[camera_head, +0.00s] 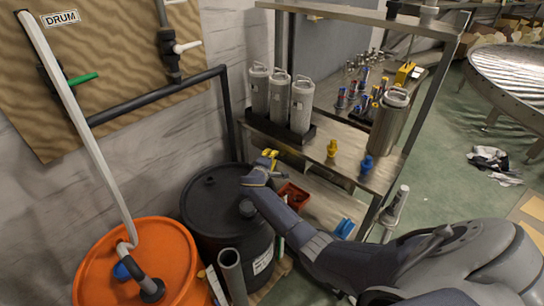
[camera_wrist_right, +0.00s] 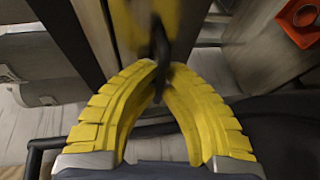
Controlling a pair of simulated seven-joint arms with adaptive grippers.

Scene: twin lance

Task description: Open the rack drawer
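The rack (camera_head: 345,140) is a metal shelf unit right of the drums in the head view. My right gripper (camera_head: 269,157) reaches below the front left of its middle shelf, above the black drum. In the wrist view, the yellow fingers of my right gripper (camera_wrist_right: 158,68) curve together and their tips close around a thin dark bar, which looks like the drawer handle (camera_wrist_right: 160,45). A brownish panel (camera_wrist_right: 92,30) beyond looks like the drawer front; yellow patches on it look like reflections. How far the drawer is out is hard to tell. My left gripper is not in view.
A black drum (camera_head: 205,215) stands just under my right gripper, beside an orange drum (camera_head: 110,265). Grey canisters (camera_head: 302,105) stand on the shelf above. A red bin (camera_head: 293,195) sits on the lower shelf. A black pipe (camera_head: 150,100) runs along the left.

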